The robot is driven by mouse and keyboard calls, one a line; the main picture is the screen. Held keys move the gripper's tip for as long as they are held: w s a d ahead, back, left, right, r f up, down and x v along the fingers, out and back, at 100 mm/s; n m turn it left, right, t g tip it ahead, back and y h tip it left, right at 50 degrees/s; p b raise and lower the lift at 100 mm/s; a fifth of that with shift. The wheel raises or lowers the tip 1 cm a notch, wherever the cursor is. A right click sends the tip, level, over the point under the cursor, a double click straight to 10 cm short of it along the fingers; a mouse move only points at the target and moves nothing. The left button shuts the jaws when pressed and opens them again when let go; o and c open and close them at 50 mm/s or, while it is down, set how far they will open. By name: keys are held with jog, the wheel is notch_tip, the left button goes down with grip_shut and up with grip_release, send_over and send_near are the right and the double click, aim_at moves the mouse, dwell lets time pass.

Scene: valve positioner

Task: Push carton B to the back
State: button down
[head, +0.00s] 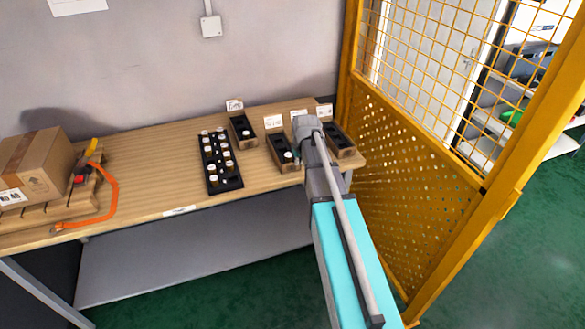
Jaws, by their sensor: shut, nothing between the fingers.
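No letter B is legible in the head view, so I cannot tell which box is carton B. A large brown taped carton (35,165) sits on a small wooden pallet at the left end of the bench, with a white marked label on its front. Three small open boxes with dark insides stand on the right half: a rear one (243,131), a middle one (283,153) and a right one (342,143). My arm reaches over the bench between the middle and right boxes and partly covers them. My gripper's fingers are hidden behind the wrist.
A black rack (224,182) of several white-capped vials stands left of the small boxes. An orange strap (112,204) loops beside the pallet (62,204). The bench (155,165) is bare between strap and rack. A yellow mesh fence (425,190) borders the right end.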

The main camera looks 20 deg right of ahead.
aim_at(277, 139)
jog(key=shift+f, duration=0.15)
dwell(0.3)
jog(key=b+x, duration=0.9)
jog(key=shift+w+f+b, duration=0.1)
jog(key=shift+f+b, duration=0.25)
jog(key=shift+w+f, duration=0.2)
jog(key=w, duration=0.3)
jog(key=shift+w+r, duration=0.2)
jog(key=shift+w, duration=0.15)
jog(key=w, duration=2)
jog(key=shift+w+d, duration=0.1)
jog(key=shift+w, duration=0.3)
jog(key=shift+s, duration=0.15)
